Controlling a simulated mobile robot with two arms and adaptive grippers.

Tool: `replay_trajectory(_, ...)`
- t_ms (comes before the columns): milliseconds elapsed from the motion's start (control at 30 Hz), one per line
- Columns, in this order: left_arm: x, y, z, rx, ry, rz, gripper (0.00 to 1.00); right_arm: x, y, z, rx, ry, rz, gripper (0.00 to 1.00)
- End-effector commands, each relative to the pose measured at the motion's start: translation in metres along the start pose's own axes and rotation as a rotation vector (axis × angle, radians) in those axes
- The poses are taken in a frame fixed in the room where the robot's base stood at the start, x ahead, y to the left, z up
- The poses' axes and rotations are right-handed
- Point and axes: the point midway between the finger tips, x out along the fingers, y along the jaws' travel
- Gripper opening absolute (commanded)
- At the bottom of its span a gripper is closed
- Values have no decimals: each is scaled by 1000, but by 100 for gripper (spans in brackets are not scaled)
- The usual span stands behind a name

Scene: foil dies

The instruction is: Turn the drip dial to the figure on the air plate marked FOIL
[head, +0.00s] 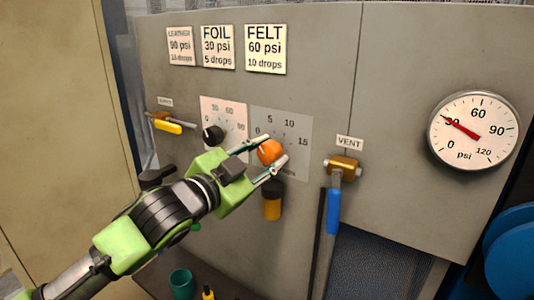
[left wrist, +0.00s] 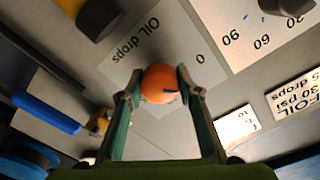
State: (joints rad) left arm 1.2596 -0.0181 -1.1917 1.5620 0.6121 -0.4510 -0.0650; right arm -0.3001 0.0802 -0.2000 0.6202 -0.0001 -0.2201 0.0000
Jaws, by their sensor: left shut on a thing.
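The drip dial is an orange knob (head: 271,152) on a grey scale plate (head: 296,120) marked 0, 5, 10 and 15. My left gripper (head: 266,152) has its fingers on either side of the knob and is shut on it. The left wrist view shows the orange knob (left wrist: 161,83) between the fingertips, with a dark mark on its face. I cannot tell which figure the mark faces. The FOIL plate (head: 218,47) reads 30 psi and 5 drops. My right gripper is not in view.
The FELT plate (head: 265,49) and LEATHER plate (head: 181,46) flank FOIL. A black knob (head: 213,135) sits left of the dial. The blue-handled VENT lever (head: 334,210) hangs to the right. The gauge (head: 474,131) reads about 30 psi. An orange-and-black cylinder (head: 272,204) hangs below.

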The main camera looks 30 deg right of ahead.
Motion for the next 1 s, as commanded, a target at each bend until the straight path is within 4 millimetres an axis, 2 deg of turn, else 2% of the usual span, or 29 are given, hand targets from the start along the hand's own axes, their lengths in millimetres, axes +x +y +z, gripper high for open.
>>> replay_trajectory(400,0,-1,-1,247,-5,0,11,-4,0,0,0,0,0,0)
replay_trajectory(1000,0,0,-1,304,-7,1,11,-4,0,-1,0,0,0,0)
